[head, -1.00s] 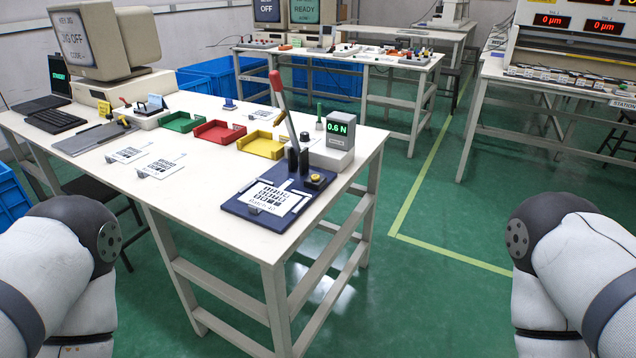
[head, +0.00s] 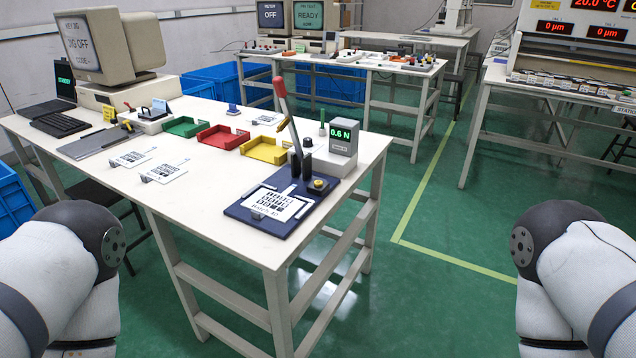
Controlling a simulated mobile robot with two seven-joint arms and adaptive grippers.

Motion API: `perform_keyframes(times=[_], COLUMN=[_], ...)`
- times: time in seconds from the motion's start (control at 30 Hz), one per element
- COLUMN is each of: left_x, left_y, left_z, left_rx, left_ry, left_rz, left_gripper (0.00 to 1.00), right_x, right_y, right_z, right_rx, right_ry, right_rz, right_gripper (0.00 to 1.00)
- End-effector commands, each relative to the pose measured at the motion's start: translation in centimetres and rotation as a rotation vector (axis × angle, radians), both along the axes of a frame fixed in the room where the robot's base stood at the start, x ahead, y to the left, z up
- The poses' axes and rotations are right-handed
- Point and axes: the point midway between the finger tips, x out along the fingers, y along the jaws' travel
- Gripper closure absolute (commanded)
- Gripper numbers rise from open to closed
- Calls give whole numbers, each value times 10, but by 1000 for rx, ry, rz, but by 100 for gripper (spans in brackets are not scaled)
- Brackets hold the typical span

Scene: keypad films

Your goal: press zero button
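No single zero button can be made out at this size. A keypad film with dark key squares (head: 276,203) lies on a dark blue fixture (head: 243,213) at the front right of the white table (head: 205,220). A lever with a red handle (head: 279,88) stands tilted over the fixture's back, beside a grey meter showing 0.6 N (head: 341,138). A round yellowish button (head: 318,184) sits on the fixture's right side. Only my two arms' upper links show at the lower left and right edges; neither gripper is in view, and both arms are well apart from the table.
Two more films (head: 160,172) lie left of the fixture. Green (head: 185,127), red (head: 222,137) and yellow (head: 265,151) trays line the table's middle. A computer (head: 105,45) reading JIG OFF stands at the far left. Green floor is free right of the table.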

Motion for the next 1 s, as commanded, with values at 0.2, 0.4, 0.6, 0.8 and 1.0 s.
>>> perform_keyframes(times=[0.2,0.4,0.6,0.8,1.0], left_x=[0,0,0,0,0], left_y=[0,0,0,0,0], left_z=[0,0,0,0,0], left_rx=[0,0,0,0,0], left_ry=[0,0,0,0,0], left_rz=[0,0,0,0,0], left_gripper=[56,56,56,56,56], right_x=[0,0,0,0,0], right_y=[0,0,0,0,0], right_z=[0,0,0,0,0], right_rx=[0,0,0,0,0], right_ry=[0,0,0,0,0], right_rz=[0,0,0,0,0], right_gripper=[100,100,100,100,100])
